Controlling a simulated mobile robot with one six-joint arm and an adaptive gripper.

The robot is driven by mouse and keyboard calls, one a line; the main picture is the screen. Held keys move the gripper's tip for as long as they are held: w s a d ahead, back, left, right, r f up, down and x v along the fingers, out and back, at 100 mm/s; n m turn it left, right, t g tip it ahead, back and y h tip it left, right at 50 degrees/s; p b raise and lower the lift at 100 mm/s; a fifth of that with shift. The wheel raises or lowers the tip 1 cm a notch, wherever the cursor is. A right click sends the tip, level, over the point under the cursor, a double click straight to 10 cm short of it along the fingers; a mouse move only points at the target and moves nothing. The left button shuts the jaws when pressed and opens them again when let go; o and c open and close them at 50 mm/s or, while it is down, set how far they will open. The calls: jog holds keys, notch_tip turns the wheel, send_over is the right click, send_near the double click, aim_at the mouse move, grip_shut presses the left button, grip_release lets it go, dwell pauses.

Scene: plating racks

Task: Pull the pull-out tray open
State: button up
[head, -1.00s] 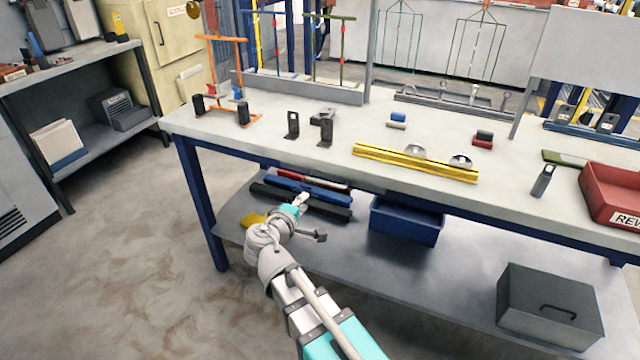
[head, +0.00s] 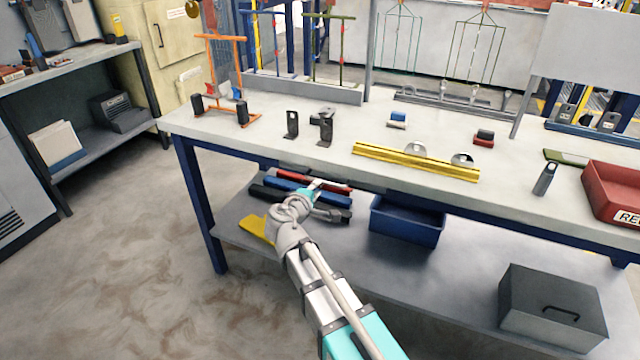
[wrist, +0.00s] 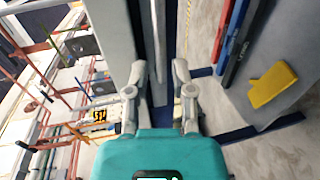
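My gripper (head: 316,186) is just below the front edge of the workbench, left of the blue bin, seen from behind. In the wrist view its two fingers (wrist: 159,78) are apart with nothing clearly held between them. Ahead of and between the fingers runs a narrow light-grey strip (wrist: 158,35) beside the dark blue frame under the worktop. This strip may be the front of the pull-out tray, but I cannot tell for certain. In the head view my gripper and arm cover part of this area, and no opened tray stands out.
The worktop (head: 250,140) holds a yellow rail (head: 415,162), brackets, an orange stand and a red bin (head: 612,190). The lower shelf (head: 450,260) holds coloured bars, a yellow piece (head: 256,228), a blue bin (head: 405,222) and a grey box (head: 552,305). The floor at left is clear.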

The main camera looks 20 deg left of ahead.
aim_at(323, 182)
jog(key=shift+b+x, duration=0.45)
jog(key=shift+x, duration=2.3)
grip_shut()
